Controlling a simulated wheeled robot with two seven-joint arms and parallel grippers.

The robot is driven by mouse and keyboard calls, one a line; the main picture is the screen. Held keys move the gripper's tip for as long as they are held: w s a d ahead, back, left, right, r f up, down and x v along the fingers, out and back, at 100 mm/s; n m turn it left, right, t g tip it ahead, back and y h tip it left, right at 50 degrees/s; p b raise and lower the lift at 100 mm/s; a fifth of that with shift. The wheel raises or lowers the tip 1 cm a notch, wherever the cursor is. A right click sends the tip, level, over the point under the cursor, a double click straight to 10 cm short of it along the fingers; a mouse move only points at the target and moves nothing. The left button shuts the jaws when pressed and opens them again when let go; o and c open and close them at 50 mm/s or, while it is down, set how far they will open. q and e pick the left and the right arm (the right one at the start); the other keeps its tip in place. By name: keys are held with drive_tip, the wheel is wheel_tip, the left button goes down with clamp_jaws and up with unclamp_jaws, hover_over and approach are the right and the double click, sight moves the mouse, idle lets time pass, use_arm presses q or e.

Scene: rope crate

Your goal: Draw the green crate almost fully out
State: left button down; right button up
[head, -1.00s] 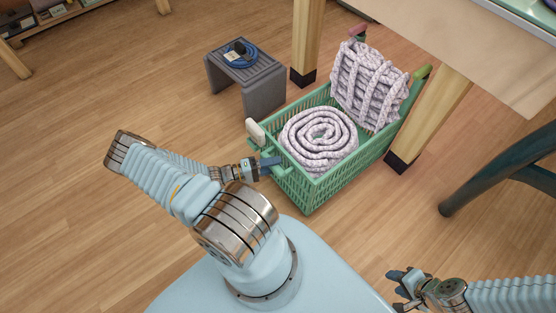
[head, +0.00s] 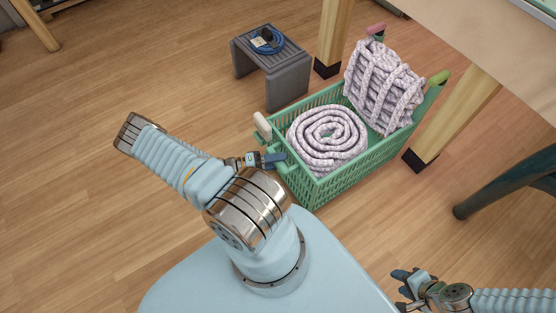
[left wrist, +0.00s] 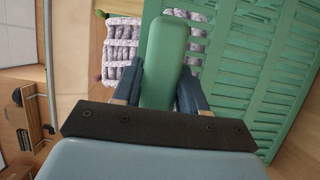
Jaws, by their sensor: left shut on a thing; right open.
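The green slatted crate (head: 345,182) stands on the floor, its far end beside and partly between the wooden table legs. It holds a flat coil of pale speckled rope (head: 327,138) at the near end and an upright bundle of the same rope (head: 385,85) at the far end. My left gripper (head: 276,160) is shut on a green handle at the crate's near left end. In the left wrist view the rounded green handle (left wrist: 166,60) lies between both fingers, with the crate wall (left wrist: 240,75) beside it. My right gripper (head: 408,288) is open and empty, low at the right.
A grey stool (head: 270,72) with a coiled blue cable (head: 267,41) stands behind the crate's left side. A table leg (head: 452,120) is close to the crate's right side. A dark curved leg (head: 510,182) is further right. Floor at the left is clear.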

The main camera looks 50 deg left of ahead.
use_arm(q)
drive_tip(key=c, duration=0.7)
unclamp_jaws()
drive_tip(key=b+v, duration=0.1)
drive_tip(key=v, duration=1.3)
drive_tip(key=shift+b, duration=0.35)
